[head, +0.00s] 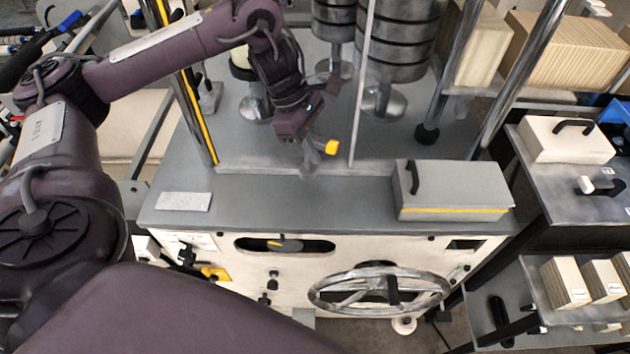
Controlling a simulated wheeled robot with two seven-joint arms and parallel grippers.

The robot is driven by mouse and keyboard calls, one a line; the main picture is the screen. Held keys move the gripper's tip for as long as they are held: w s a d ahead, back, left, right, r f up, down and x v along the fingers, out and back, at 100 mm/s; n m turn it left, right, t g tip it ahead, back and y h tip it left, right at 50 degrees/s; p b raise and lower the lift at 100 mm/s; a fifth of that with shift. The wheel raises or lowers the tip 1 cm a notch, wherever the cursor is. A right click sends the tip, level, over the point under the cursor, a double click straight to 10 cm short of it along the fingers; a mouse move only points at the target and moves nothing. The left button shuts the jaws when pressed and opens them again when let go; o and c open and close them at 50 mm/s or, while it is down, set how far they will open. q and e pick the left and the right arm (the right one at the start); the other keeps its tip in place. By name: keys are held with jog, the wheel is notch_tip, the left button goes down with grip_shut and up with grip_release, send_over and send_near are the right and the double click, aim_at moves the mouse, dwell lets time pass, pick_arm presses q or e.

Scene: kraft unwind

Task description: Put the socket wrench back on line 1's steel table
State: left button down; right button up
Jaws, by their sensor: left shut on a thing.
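My left gripper (309,168) reaches in over the grey deck of the machine. It is shut on a small tool with a yellow end (331,147), which I take to be the socket wrench. Most of the tool is hidden by the gripper, and its shape is hard to make out. The tool appears to be above the deck, near a thin upright post. A table with a grey steel-like top (622,207) stands at the right. I cannot read any line number on it. My right gripper is not in view.
A grey box with a yellow stripe (455,188) and a flat plate (183,201) lie on the machine deck (300,205). Stacked dark rolls (398,40) and steel posts stand behind. A handwheel (380,290) is on the front. A white case (566,140) sits on the right table.

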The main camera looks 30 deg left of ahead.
aim_at(315, 171)
pick_arm(q)
notch_tip(315, 171, down, 7)
jog(key=shift+d+r+b, duration=0.1)
jog(key=shift+r+b, duration=0.1)
jog(key=shift+b, duration=0.55)
jog(key=shift+f, duration=0.5)
notch_tip(315, 171, down, 3)
jog(key=shift+w+r+b, duration=0.1)
jog(key=shift+w+b, duration=0.05)
jog(key=shift+b, duration=0.15)
jog(key=shift+f, duration=0.45)
jog(key=shift+f, duration=0.15)
jog(key=c, duration=1.3)
grip_release()
jog(key=shift+r, duration=0.2)
